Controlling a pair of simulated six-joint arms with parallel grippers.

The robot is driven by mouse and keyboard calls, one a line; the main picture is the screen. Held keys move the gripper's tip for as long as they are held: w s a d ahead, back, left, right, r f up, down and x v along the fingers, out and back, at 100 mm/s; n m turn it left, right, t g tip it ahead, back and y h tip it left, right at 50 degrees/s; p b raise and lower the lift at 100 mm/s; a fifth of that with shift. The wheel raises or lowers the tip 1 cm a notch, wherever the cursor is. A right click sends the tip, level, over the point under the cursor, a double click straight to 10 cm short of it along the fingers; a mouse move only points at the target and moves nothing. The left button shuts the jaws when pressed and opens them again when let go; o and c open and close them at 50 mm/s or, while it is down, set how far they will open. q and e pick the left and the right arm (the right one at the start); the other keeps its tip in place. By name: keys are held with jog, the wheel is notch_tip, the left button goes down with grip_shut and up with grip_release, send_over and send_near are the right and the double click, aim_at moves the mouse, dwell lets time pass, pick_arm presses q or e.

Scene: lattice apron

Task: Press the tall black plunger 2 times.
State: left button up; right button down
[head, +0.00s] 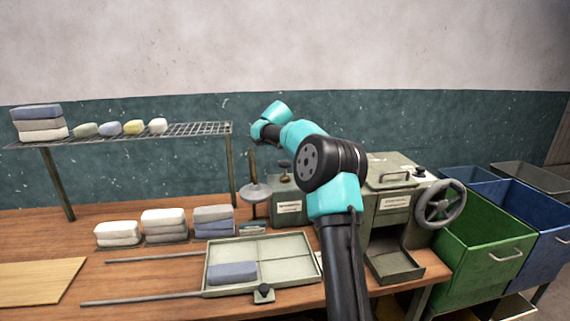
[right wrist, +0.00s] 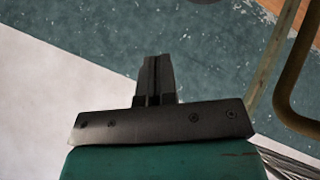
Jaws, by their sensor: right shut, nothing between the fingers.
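A dark round-capped plunger (head: 284,164) stands upright on a small grey-green box (head: 290,212) with a white label, left of my right arm in the head view. A shorter brass-coloured knob (head: 285,178) sits just in front of it. My right gripper (right wrist: 153,80) is shut and empty in the right wrist view, with wall behind its fingers. In the head view my right arm bends left above the box, and its fingers are not clearly made out there. The plunger is not identifiable in the right wrist view. My left gripper is not in view.
A grey disc stand (head: 256,193) is left of the box. A wire shelf (head: 200,129) with folded cloths and soaps stands at left. A divided tray (head: 291,262) is in front. A machine with a handwheel (head: 440,204) and a green bin (head: 487,243) are at right.

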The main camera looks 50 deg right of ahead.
aim_at(284, 162)
dwell(0.8)
notch_tip(284, 162, up, 4)
jog(key=shift+f, duration=0.1)
dwell(0.4)
jog(key=shift+f, duration=4.4)
jog(key=shift+f, duration=0.4)
